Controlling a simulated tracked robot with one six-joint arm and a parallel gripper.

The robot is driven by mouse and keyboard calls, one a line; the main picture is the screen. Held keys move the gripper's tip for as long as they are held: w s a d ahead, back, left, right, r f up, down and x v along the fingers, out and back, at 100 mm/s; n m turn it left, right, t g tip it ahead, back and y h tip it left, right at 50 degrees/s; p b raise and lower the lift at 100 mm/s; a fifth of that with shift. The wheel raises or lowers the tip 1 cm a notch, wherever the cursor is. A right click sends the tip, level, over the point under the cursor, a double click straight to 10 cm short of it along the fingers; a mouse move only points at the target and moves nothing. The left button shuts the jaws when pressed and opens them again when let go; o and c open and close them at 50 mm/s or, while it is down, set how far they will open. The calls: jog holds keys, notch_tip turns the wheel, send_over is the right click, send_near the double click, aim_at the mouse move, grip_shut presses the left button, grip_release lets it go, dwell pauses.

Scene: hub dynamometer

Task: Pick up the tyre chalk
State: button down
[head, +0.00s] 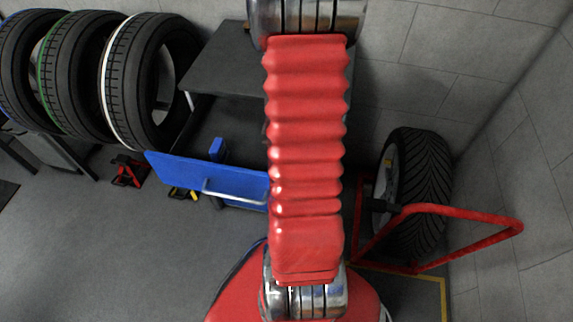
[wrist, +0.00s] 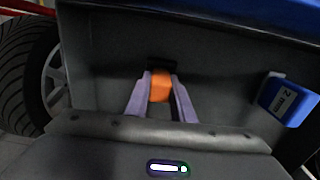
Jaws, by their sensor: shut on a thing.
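The tyre chalk (wrist: 161,90) appears as a small orange block in the wrist view. My gripper (wrist: 161,77) is shut on it, with one pale finger along each side. The chalk is over the dark inside of the open drawer (wrist: 105,75); I cannot tell whether it still touches the floor of the drawer. In the head view my red arm covers the gripper and the chalk.
A blue block marked "2 mm" (wrist: 288,101) lies in the drawer to the right; it also shows in the head view (head: 217,149). The drawer's blue front (head: 180,171) stands out from the dark cabinet (head: 215,70). A red-framed stand (head: 460,210) and a tyre (head: 425,175) are at the right.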

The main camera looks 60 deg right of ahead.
jog(key=shift+r, duration=0.15)
notch_tip(320, 180, up, 10)
jog(key=shift+f, duration=0.15)
dwell(0.5)
jog(key=shift+w, duration=0.1)
dwell(0.5)
